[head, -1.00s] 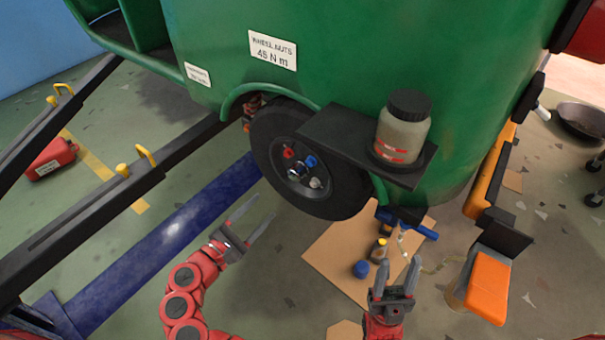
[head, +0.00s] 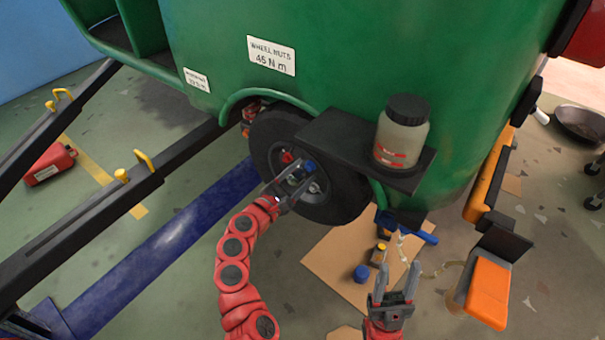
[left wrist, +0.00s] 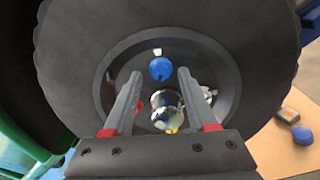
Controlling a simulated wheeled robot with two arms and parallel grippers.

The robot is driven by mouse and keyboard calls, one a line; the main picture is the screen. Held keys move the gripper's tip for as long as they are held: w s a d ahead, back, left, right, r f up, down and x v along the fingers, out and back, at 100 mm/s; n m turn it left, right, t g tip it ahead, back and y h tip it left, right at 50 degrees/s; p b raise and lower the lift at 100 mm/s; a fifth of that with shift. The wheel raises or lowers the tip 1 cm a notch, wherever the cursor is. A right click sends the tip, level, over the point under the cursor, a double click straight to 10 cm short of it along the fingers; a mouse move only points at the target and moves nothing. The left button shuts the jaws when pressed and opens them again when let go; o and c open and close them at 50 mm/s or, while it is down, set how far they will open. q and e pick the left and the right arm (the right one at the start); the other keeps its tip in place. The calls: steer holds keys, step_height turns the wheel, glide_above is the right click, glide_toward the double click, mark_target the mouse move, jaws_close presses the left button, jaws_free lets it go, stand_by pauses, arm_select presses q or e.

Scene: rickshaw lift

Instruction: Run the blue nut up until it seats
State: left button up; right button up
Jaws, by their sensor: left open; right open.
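The blue nut (head: 309,165) sits on the hub of the black wheel (head: 345,190) under the green rickshaw body. It also shows in the left wrist view (left wrist: 161,68), just ahead of the fingertips and between their lines. My left gripper (head: 294,172) is open in front of the hub; in the left wrist view its two fingers (left wrist: 157,78) point at the wheel with nothing between them at the tips. A red nut (head: 287,156) sits left of the blue one on the hub. A shiny round hub cap (left wrist: 166,108) shows below the blue nut. My right gripper (head: 393,284) is open and empty, low over the floor.
A black shelf (head: 330,140) with a lidded jar (head: 402,130) juts out above the wheel. A cardboard sheet (head: 325,258) on the floor carries a blue cap (head: 361,273) and small bottles. An orange-topped container (head: 488,290) stands at the right.

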arm_select(q)
steer(key=shift+w+d, duration=0.2)
steer(key=shift+d, duration=0.05)
jaws_close()
steer(key=shift+f, duration=0.1)
stand_by(0.4)
